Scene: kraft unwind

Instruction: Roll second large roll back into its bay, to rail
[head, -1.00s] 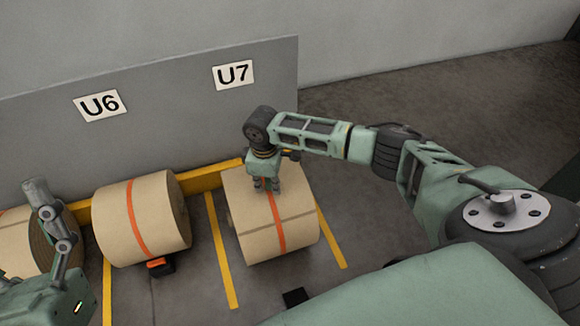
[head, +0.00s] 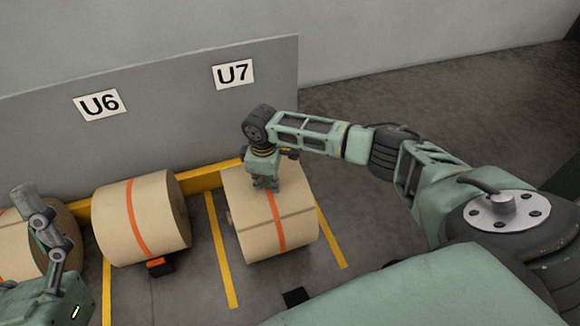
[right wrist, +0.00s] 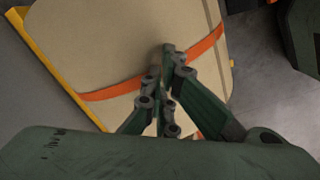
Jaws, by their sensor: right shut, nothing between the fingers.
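The large kraft roll (head: 255,225) with an orange band lies under the U7 sign (head: 233,74), between two yellow floor lines. Its back side is close to the yellow rail (head: 205,180); whether they touch is hidden. My right gripper (head: 265,184) points down at the upper back of this roll, its fingertips at or just off the paper by the band. In the right wrist view its shut, empty fingers (right wrist: 167,55) are in front of the roll (right wrist: 130,45). My left gripper (head: 38,210) is at the left edge, in front of another roll; its jaw state is unclear.
A second banded roll (head: 155,220) lies under the U6 sign (head: 100,104), with a black and orange chock (head: 160,266) at its front. Another roll (head: 20,240) is partly cut off at left. A dark block (head: 296,297) lies before the U7 roll. Floor to the right is clear.

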